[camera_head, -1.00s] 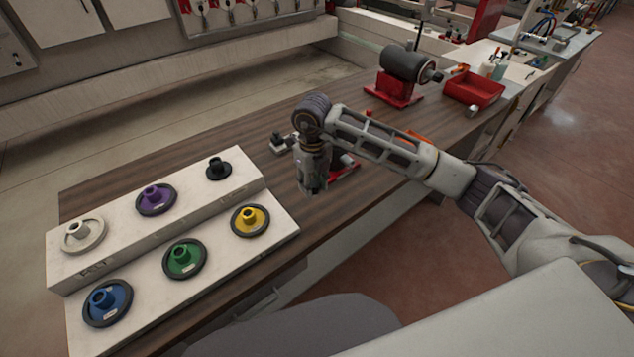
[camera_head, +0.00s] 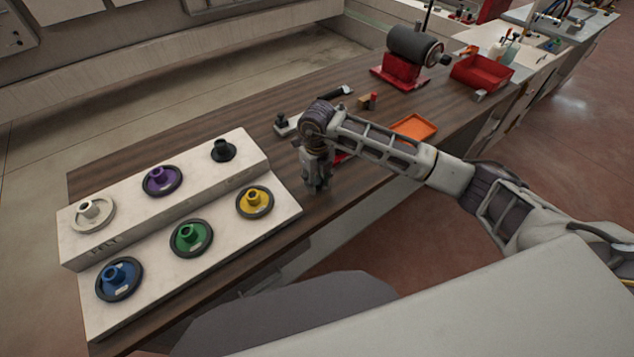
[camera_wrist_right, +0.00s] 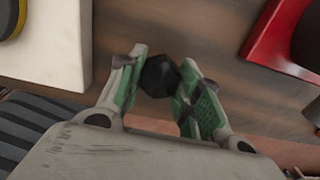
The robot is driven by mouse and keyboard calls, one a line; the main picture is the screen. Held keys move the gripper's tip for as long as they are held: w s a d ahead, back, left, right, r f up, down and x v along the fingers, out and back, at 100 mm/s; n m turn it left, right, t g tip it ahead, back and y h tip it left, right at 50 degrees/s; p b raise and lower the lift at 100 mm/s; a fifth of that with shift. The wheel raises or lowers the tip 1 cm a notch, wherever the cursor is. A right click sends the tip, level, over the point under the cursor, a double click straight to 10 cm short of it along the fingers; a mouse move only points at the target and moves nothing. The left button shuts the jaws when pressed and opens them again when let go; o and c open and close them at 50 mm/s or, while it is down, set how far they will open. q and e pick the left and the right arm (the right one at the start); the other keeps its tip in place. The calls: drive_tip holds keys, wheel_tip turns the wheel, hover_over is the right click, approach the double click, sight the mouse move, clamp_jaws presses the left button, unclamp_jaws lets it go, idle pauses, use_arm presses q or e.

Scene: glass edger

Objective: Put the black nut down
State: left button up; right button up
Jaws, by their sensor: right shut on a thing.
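The black nut (camera_wrist_right: 159,76) shows in the right wrist view between the two green-lined fingers of my right gripper (camera_wrist_right: 160,85). The fingers are shut on it. In the head view my right gripper (camera_head: 317,186) points down over the wooden table (camera_head: 370,185), just right of the white stepped stand (camera_head: 285,215). I cannot tell whether the nut touches the table. My left gripper is not in view.
The stand carries a blue (camera_head: 119,279), a green (camera_head: 191,238), a yellow (camera_head: 255,202), a purple (camera_head: 162,181) and a white wheel (camera_head: 92,213), plus a small black piece (camera_head: 223,150). An orange tray (camera_head: 414,128), a red bin (camera_head: 481,73) and a grinder (camera_head: 408,55) stand farther back.

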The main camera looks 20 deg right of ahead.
sight(317, 180)
drive_tip(key=shift+f, duration=0.8)
drive_tip(key=shift+f, duration=0.1)
drive_tip(key=o, duration=1.1)
drive_tip(key=shift+r+b, duration=1.1)
drive_tip(key=shift+r, duration=5)
